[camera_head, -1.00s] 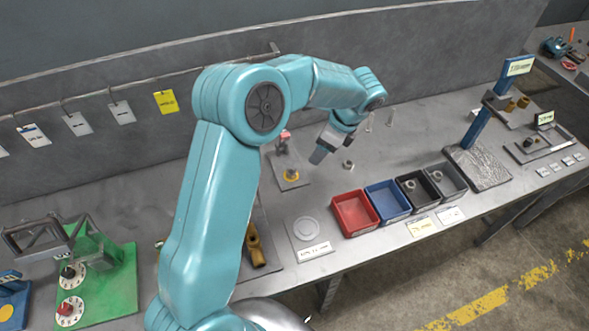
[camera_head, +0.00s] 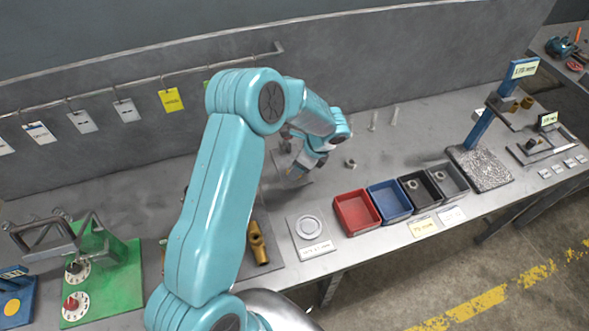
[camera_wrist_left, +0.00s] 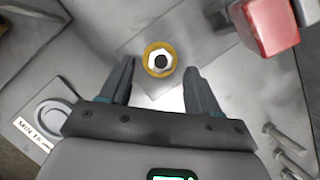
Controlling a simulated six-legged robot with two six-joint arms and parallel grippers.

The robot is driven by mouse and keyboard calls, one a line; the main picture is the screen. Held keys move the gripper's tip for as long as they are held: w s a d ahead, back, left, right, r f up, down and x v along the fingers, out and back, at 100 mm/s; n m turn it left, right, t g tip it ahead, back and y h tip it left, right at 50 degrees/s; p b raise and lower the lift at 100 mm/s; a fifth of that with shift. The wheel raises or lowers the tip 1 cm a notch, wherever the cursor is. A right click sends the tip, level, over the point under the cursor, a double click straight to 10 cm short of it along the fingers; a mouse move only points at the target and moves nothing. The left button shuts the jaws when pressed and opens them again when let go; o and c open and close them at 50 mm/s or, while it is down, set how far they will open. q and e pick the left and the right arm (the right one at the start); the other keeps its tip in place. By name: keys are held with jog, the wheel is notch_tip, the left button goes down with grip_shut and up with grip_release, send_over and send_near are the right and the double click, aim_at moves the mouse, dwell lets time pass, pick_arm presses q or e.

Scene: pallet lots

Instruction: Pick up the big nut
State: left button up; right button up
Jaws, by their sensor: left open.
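A silver hex nut (camera_wrist_left: 161,61) with a dark hole sits within a yellow ring on a grey plate (camera_wrist_left: 135,70) in the left wrist view. It lies between and just beyond the fingertips of my left gripper (camera_wrist_left: 160,79). The gripper is open and empty, with one finger on each side of the nut and apart from it. In the head view my left gripper (camera_head: 296,172) is over the plate, and my arm hides that nut. A smaller-looking loose nut (camera_head: 351,163) lies on the bench to the right. My right gripper is not in view.
A red block-like fixture (camera_wrist_left: 268,25) stands close to the right finger in the wrist view. Bolts (camera_wrist_left: 283,140) stand at lower right. A red bin (camera_head: 356,212), a blue bin (camera_head: 389,202) and dark bins, one with a nut (camera_head: 412,184), line the front edge.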

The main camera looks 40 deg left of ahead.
pick_arm(q)
jog(key=shift+x, duration=1.2)
grip_shut()
jog(key=shift+r, duration=0.1)
